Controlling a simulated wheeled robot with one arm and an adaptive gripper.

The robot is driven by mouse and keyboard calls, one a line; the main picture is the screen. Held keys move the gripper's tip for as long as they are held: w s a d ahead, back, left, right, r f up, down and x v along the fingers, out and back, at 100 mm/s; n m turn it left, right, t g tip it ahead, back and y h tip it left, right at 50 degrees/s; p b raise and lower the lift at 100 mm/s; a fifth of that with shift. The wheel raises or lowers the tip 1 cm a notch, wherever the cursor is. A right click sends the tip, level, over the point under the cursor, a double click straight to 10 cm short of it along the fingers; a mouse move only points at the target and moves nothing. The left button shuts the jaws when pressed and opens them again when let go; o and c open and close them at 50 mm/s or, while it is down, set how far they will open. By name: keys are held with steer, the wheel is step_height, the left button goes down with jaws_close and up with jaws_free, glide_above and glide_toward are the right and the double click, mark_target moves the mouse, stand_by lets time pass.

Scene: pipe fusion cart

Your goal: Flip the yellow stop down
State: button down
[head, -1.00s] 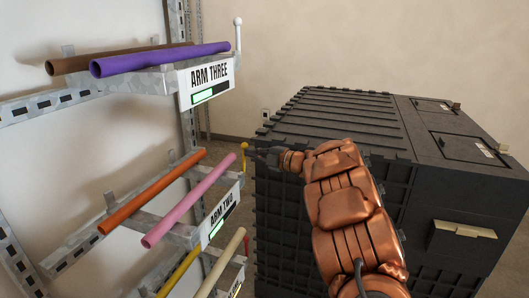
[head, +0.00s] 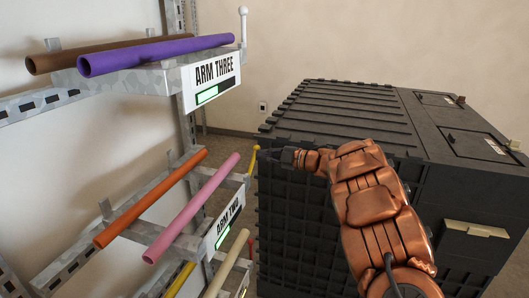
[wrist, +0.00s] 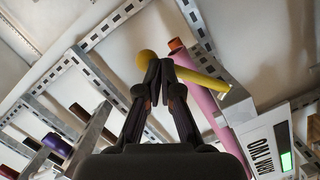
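The yellow stop (head: 254,160) is a thin rod with a ball on top, at the outer end of the arm labelled ARM TWO (head: 227,222). In the head view it stands up, leaning slightly right. In the wrist view the yellow stop (wrist: 205,80) lies across the picture behind my fingertips, ball at left. My gripper (head: 266,155) is just right of the stop in the head view. In the wrist view my gripper (wrist: 160,66) has its fingertips together, overlapping the rod near the ball. I cannot tell whether they touch it.
Orange (head: 150,200) and pink (head: 192,208) pipes lie on arm two. Purple (head: 155,55) and brown (head: 90,55) pipes lie above on arm three, which has a white upright stop (head: 243,25). A large black ribbed crate (head: 340,115) stands close at right.

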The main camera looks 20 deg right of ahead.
steer(key=shift+w+d+f+m, duration=0.25)
steer(key=shift+f+m, duration=0.1)
steer(key=shift+f, duration=0.25)
steer(key=shift+w+d+f+m, duration=0.1)
steer(key=shift+w+f+m, duration=0.2)
steer(key=shift+f, duration=0.55)
steer(key=shift+r, duration=0.1)
stand_by(1.1)
steer(key=s+d+r+b, duration=0.2)
steer(key=s+d+r, duration=0.2)
steer(key=s+d, duration=0.4)
steer(key=shift+s+d+r, duration=0.2)
steer(key=shift+s+r, duration=0.2)
steer(key=shift+s, duration=0.15)
